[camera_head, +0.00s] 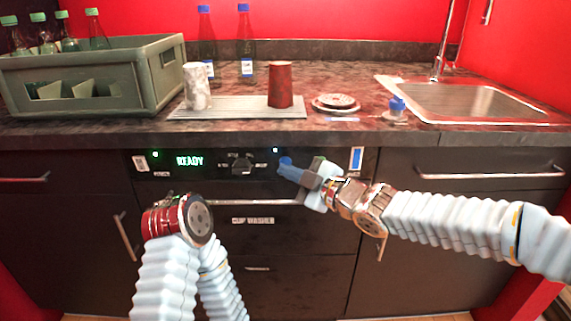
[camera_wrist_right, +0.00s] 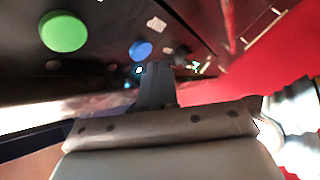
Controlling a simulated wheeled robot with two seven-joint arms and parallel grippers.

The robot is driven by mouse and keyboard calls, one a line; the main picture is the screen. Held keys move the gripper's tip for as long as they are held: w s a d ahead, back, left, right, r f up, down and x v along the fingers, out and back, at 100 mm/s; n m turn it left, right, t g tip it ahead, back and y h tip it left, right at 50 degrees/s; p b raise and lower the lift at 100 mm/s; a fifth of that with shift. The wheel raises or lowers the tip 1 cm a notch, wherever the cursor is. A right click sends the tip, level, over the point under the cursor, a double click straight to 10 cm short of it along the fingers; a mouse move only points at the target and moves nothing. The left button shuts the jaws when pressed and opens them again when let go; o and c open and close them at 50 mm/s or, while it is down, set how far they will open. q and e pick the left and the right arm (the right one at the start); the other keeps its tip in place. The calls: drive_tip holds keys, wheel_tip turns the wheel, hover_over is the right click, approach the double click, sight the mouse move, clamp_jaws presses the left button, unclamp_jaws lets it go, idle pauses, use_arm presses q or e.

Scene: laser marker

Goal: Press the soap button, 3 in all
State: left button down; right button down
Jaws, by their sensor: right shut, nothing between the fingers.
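The front panel of the cup washer (camera_head: 215,165) carries a blue button (camera_head: 285,161), seen just at the tip of my right gripper (camera_head: 284,171). In the right wrist view the blue button (camera_wrist_right: 140,50) lies just beyond the shut, empty fingertips (camera_wrist_right: 155,66); I cannot tell whether they touch it. A larger green button (camera_wrist_right: 63,31) is to its left there; in the head view it shows only partly, behind the gripper. Any label naming the soap button is unreadable. My left arm (camera_head: 180,220) is bent low at front left, its gripper out of sight.
The panel has a lit READY display (camera_head: 190,161), a dark knob (camera_head: 240,163) and a blue-and-white indicator (camera_head: 356,159). A handle bar runs below. On the counter above stand a bottle crate (camera_head: 150,85), cups on a tray (camera_head: 235,108), saucers (camera_head: 336,102) and a sink (camera_head: 480,100).

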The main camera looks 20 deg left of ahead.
drive_tip(key=shift+s+d+b, duration=0.25)
drive_tip(key=shift+s+b, duration=0.25)
drive_tip(key=shift+s, duration=0.3)
drive_tip(key=shift+s+d+b, duration=0.2)
drive_tip(key=shift+s+b, duration=0.25)
drive_tip(key=shift+s, duration=0.35)
drive_tip(key=shift+s+d+b, duration=0.25)
drive_tip(key=shift+s+b, duration=0.25)
drive_tip(key=shift+s, duration=0.3)
idle(0.8)
